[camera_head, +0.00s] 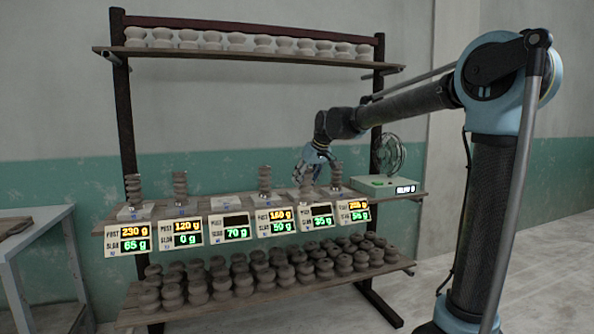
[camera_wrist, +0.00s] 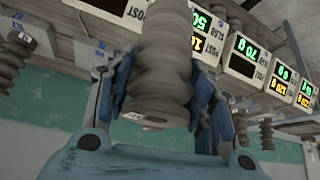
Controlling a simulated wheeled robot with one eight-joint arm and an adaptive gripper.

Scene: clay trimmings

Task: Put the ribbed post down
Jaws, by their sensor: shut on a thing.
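My gripper (camera_head: 308,170) is shut on a grey ribbed post (camera_head: 307,187) above the fifth station from the left on the middle shelf. In the wrist view the held post (camera_wrist: 163,70) fills the space between my fingers (camera_wrist: 160,95), with a small pale label on its near end. I cannot tell whether its far end touches the slab there. That station's display (camera_head: 319,217) has a blank POST window and reads SLAB 35 g. The third station's display (camera_head: 236,227) also has a blank POST window and reads 70 g, with no post standing behind it.
Other posts stand on slabs at the first (camera_head: 133,190), second (camera_head: 180,187), fourth (camera_head: 265,180) and sixth (camera_head: 336,174) stations. Stacked clay pieces (camera_head: 260,275) fill the lower shelf; more line the top shelf (camera_head: 250,55).

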